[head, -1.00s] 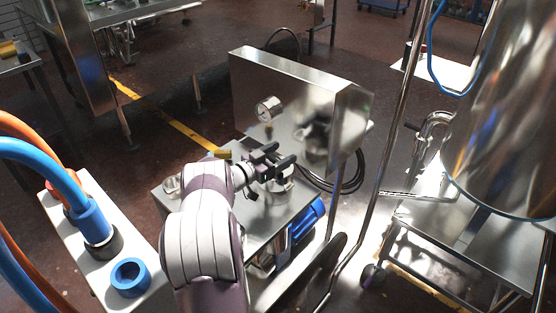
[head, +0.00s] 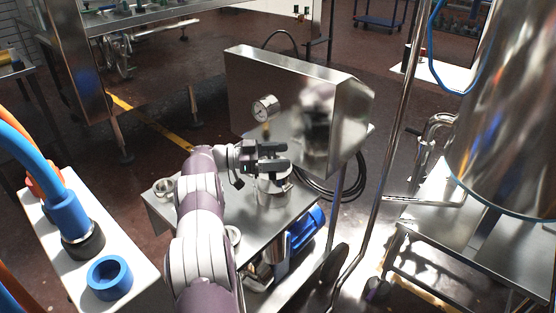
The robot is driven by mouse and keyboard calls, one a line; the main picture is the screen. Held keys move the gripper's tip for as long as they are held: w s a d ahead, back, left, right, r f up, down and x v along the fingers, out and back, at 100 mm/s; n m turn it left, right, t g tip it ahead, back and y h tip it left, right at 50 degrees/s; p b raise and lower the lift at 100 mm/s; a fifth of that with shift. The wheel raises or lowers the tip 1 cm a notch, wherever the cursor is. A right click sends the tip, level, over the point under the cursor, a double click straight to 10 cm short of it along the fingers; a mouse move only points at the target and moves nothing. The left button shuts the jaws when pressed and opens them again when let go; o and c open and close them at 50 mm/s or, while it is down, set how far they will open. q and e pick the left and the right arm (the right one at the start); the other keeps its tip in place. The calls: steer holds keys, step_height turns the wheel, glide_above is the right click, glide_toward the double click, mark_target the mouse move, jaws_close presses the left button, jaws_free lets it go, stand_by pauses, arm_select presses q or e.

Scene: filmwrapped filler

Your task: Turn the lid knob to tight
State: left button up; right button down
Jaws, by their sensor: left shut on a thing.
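A small steel pot with a lid (head: 272,190) stands on the steel cart top (head: 250,222) below the cabinet. My left gripper (head: 280,156) is over the pot's lid, its dark fingers pointing right and lying almost level. It is shut on the lid knob, which the fingers mostly hide. The knob's turn and any tight mark cannot be read. My right gripper is not in view.
A blue motor (head: 306,230) sits under the cart top. A steel pipe (head: 385,165) and a large tank (head: 510,110) are to the right. A small steel fitting (head: 164,188) lies left of my arm.

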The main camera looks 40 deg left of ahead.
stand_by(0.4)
arm_select(q)
steer(key=o, duration=1)
steer(key=shift+c, duration=0.2)
steer(key=v, duration=0.7)
steer(key=shift+a, duration=0.15)
steer(key=shift+s, duration=0.1)
